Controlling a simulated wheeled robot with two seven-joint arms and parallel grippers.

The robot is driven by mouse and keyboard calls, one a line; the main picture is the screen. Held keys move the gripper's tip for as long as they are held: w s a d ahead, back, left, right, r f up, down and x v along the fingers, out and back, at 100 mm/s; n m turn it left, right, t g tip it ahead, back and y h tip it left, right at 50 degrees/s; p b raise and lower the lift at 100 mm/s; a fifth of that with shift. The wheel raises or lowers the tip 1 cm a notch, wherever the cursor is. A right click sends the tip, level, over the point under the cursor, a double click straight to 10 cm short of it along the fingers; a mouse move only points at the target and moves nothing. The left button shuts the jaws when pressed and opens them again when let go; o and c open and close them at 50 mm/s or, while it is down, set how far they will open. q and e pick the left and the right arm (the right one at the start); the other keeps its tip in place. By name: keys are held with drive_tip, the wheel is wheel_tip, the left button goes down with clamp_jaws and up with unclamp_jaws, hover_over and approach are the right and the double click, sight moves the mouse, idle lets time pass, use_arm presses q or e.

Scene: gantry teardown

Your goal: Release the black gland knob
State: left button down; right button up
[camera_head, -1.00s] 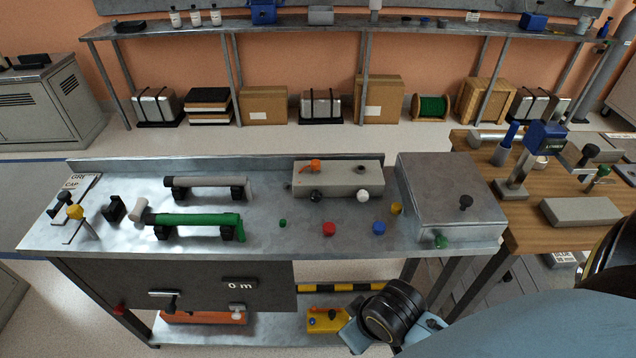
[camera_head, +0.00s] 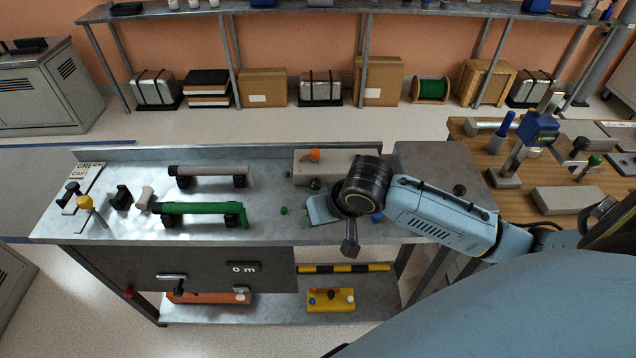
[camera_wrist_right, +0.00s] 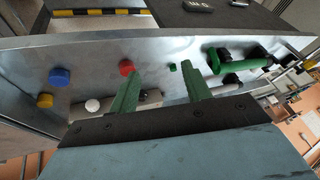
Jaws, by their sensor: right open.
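Which knob is the gland knob I cannot tell. My left gripper is not in view.
A green tube (camera_head: 195,208) and a grey tube (camera_head: 212,181) lie in black clamps at left. A small green knob (camera_head: 284,210), a blue knob (camera_wrist_right: 59,77), a yellow knob (camera_wrist_right: 44,100) and a white knob (camera_wrist_right: 92,105) are near my gripper.

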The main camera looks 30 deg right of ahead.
sight(317, 185)
drive_tip(key=w+d+r+m+h, duration=0.1)
drive_tip(key=w+d+r+m, duration=0.4)
drive_tip(key=w+d, duration=0.3)
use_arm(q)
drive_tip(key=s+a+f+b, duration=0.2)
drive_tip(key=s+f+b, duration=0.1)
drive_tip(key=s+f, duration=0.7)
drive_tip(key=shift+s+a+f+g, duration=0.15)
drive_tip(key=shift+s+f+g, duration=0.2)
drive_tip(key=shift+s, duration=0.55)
use_arm(e)
drive_tip(key=shift+t, duration=0.3)
drive_tip(key=x, duration=0.8)
drive_tip(key=d+x, duration=0.1)
drive_tip(key=x, duration=0.4)
drive_tip(key=shift+s+f, duration=0.25)
drive_tip(key=shift+s, duration=0.2)
drive_tip(key=shift+c, duration=0.5)
